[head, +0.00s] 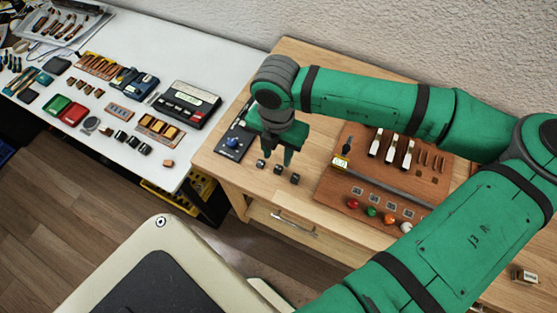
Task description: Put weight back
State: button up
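Several small dark cubes, which look like the weights, stand in a short row on the wooden table: a left cube (260,164), a middle cube (278,170) and a right cube (294,178). My gripper (279,154) points down above or just behind this row. Its two fingers look apart, with nothing visible between them. I cannot tell its exact height over the cubes.
The board also holds white-topped upright pieces (391,148) and coloured balls (372,211). A dark blue-knobbed device (233,142) stands left of my gripper. A white table (215,65) with many parts is at left. A small block (525,276) lies at far right.

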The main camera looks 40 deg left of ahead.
jog(key=shift+w+r, duration=0.1)
jog(key=shift+r, duration=2.65)
